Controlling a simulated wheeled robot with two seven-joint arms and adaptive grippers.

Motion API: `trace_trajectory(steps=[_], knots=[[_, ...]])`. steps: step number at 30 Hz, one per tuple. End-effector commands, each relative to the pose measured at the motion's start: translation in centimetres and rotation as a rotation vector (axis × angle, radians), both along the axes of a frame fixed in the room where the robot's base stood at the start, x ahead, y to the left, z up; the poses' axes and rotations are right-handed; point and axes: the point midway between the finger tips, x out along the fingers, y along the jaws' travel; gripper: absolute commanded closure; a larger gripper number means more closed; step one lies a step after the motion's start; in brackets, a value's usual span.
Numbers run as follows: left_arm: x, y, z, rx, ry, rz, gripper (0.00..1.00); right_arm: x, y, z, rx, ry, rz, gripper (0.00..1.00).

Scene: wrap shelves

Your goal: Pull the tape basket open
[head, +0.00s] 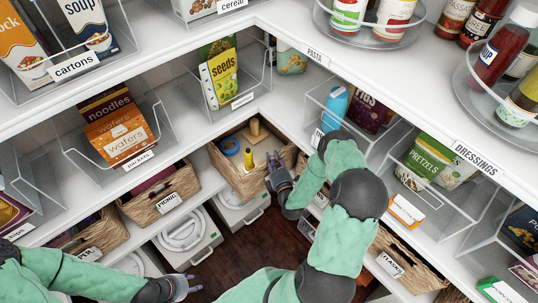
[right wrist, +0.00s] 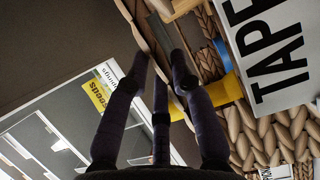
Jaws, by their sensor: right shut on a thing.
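The tape basket (head: 238,177) is a woven basket on the lower shelf at the corner, holding a blue tape roll (head: 230,146) and yellow items. In the right wrist view, its white TAPE label (right wrist: 275,48) and woven wall (right wrist: 270,128) show close up. My right gripper (head: 273,168) is at the basket's front right end. It is shut on the basket's rim, with fingers (right wrist: 160,75) on either side of the edge in the right wrist view. My left gripper (head: 191,287) is low at the front, empty and apart from the basket, its fingers spread.
A picnic basket (head: 165,192) stands left of the tape basket. White bins (head: 188,235) with coiled contents sit below. Further baskets (head: 392,262) line the right shelf, near my right arm. The dark floor (head: 245,250) before the corner is open.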

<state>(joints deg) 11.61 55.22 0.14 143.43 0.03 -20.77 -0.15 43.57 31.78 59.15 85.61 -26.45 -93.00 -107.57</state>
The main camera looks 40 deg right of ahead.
Motion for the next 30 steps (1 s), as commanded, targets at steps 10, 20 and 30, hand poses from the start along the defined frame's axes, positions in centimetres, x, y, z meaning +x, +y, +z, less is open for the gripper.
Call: trace_trajectory(steps=[10,20,30], knots=[[0.02,0.01,0.06,0.0,0.0,0.0,0.6,-0.96,-0.02,-0.09,0.002,0.003,0.0,1.0],[0.01,0.0,0.06,0.0,0.0,0.0,0.6,-0.95,-0.02,-0.11,0.002,0.003,0.0,0.59],[0.01,0.0,0.06,0.0,0.0,0.0,0.6,-0.93,-0.04,-0.04,0.0,0.001,0.0,0.51]])
